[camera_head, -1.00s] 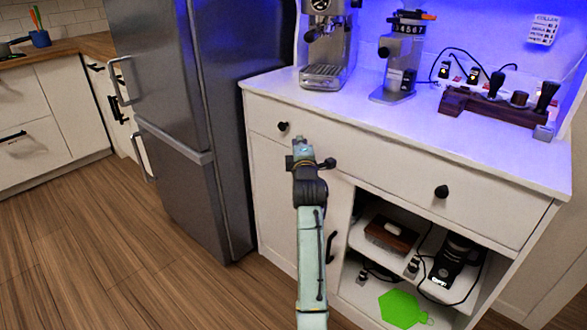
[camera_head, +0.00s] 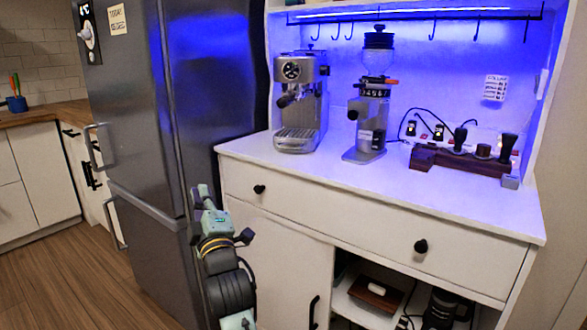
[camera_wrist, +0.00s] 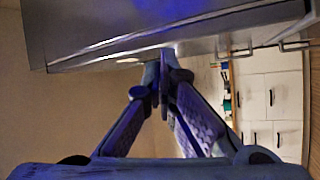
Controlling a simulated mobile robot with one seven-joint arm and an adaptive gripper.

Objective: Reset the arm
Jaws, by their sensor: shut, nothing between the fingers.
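My gripper (camera_wrist: 165,58) is shut and empty in the wrist view, its two fingers meeting at the tips. A grey metallic surface, apparently the fridge, spans the top of that view close beyond the fingertips; I cannot tell the exact gap. In the head view my arm rises from the bottom edge, and its end stands upright in front of the line between the fridge (camera_head: 150,150) and the white cabinet (camera_head: 275,255). The fingers are not clear in the head view.
An espresso machine (camera_head: 301,105), a grinder (camera_head: 370,115) and a wooden stand (camera_head: 460,160) are on the countertop (camera_head: 330,172). The drawer has black knobs. A brown box (camera_head: 375,294) and a dark device (camera_head: 441,308) sit in the open shelf. Wooden floor (camera_head: 100,285) is clear at left.

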